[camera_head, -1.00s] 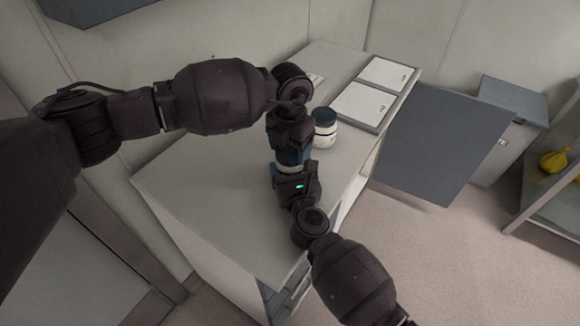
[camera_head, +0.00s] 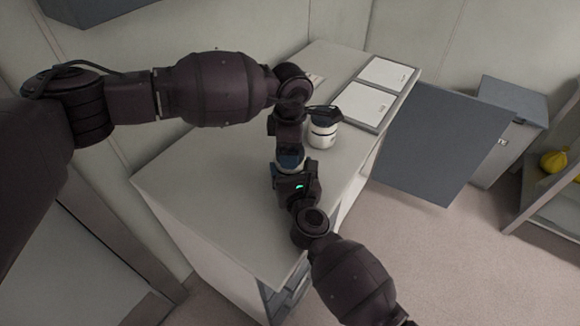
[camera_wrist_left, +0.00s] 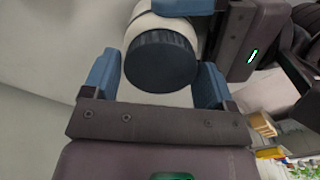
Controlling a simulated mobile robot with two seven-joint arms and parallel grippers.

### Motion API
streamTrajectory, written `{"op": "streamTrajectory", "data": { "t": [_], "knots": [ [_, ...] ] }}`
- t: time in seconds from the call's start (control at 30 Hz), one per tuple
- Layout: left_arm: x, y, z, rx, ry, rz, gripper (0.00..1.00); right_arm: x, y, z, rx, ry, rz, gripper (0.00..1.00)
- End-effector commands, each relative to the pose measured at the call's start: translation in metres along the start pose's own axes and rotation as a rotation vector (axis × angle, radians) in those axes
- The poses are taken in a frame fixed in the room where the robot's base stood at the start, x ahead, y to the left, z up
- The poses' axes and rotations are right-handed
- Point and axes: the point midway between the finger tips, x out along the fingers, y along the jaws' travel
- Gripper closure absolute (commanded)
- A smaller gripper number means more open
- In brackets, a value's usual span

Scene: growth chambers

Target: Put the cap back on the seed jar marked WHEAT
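A white jar (camera_wrist_left: 141,14) with a dark ribbed cap (camera_wrist_left: 162,60) shows in the left wrist view. The cap sits on the jar's end; I cannot tell how tightly. The blue fingers of my left gripper (camera_wrist_left: 158,72) stand open on either side of the cap, with small gaps. In the head view my left gripper (camera_head: 290,154) is just above the jar. My right gripper (camera_head: 292,178) is shut on the jar's body, and its blue finger (camera_wrist_left: 184,5) lies against it. No label is readable on this jar.
A second white jar (camera_head: 322,135) stands close behind to the right, its top partly hidden by a dark part. White panels (camera_head: 362,104) lie at the counter's (camera_head: 215,195) far end. A grey open door (camera_head: 445,145) hangs at its right. The counter's left is clear.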

Motion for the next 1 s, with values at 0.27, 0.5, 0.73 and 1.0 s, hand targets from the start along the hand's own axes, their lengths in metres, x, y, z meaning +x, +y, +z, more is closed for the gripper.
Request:
{"op": "streamTrajectory", "data": {
  "t": [0.27,0.5,0.73,1.0],
  "knots": [
    [0.000,0.000,0.000,-0.001,0.000,0.000,0.05,0.000,0.000,0.000,0.000,0.000,0.000,0.85],
    [-0.008,0.000,0.000,-0.001,0.000,0.001,0.05,0.000,0.000,0.000,0.000,0.001,0.000,0.85],
    [-0.034,0.000,0.000,-0.001,0.000,0.001,0.05,0.000,0.000,0.000,0.000,0.001,0.000,0.85],
    [-0.045,0.000,0.000,-0.002,0.000,-0.001,0.05,0.000,0.000,0.000,0.000,0.000,0.000,0.85]
  ]
}}
